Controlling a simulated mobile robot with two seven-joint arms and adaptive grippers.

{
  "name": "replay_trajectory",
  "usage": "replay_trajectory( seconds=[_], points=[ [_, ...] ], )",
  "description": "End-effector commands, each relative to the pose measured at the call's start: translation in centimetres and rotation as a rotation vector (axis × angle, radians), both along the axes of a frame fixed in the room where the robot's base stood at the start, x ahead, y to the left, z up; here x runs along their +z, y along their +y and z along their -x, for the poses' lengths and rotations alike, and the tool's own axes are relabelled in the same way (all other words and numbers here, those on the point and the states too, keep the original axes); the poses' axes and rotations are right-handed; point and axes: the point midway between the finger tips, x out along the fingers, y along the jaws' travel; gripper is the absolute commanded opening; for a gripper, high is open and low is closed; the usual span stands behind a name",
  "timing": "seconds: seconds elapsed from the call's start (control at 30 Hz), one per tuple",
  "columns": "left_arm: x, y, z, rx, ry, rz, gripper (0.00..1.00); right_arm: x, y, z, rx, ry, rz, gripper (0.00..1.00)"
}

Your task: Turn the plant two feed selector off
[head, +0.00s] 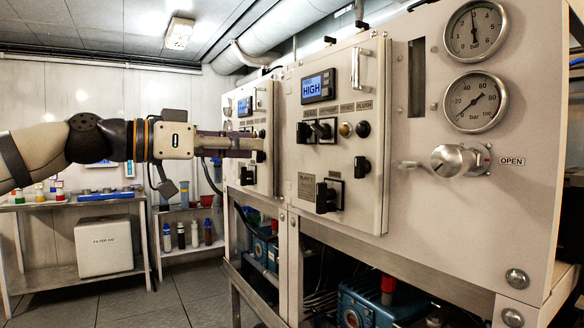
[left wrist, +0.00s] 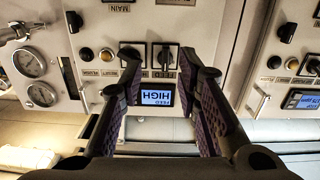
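The near control panel carries a lit display (head: 318,86) reading HIGH; its label plate (head: 305,186) starts with PLANT, but its number is hard to read. Below the display, two black selectors sit side by side; the left one (head: 304,132) appears to be the feed selector. The left wrist view is upside down and shows that selector (left wrist: 165,55) with its handle roughly upright in the picture. My left gripper (head: 264,144) is open and empty, left of the selectors. In the wrist view its fingertips (left wrist: 158,56) frame the selector, apparently short of it. My right gripper is not in view.
A similar panel with a display (head: 245,106) stands farther left, close beside my left gripper. A door handle (head: 357,68), push buttons (head: 363,129), another black knob (head: 326,197), gauges (head: 470,101) and a valve handle (head: 452,161) surround the selectors. Free air lies before the panel.

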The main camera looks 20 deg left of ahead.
Motion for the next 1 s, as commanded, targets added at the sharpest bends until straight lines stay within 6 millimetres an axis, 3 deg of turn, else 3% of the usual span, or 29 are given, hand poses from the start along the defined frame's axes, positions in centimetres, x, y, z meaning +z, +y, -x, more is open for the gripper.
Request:
replay_trajectory(
  seconds=[0.03, 0.13, 0.27, 0.6, 1.0],
  points=[
    [1.3, 1.2, 0.6, 0.008, -0.035, 0.002, 0.3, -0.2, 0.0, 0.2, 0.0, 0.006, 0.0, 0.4],
    [2.3, 1.9, 0.7, 0.012, -0.064, -0.002, 0.3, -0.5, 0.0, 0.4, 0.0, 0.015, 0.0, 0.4],
    [1.7, 0.2, -1.4, 0.011, -0.057, -0.004, 0.3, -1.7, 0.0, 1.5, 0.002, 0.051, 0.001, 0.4],
    [2.6, -4.6, -7.3, 0.012, -0.063, 0.0, 0.3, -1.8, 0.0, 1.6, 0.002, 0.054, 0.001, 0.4],
    [2.6, -5.4, -8.3, 0.012, -0.064, 0.001, 0.3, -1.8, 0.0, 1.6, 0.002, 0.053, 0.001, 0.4]
  ],
)
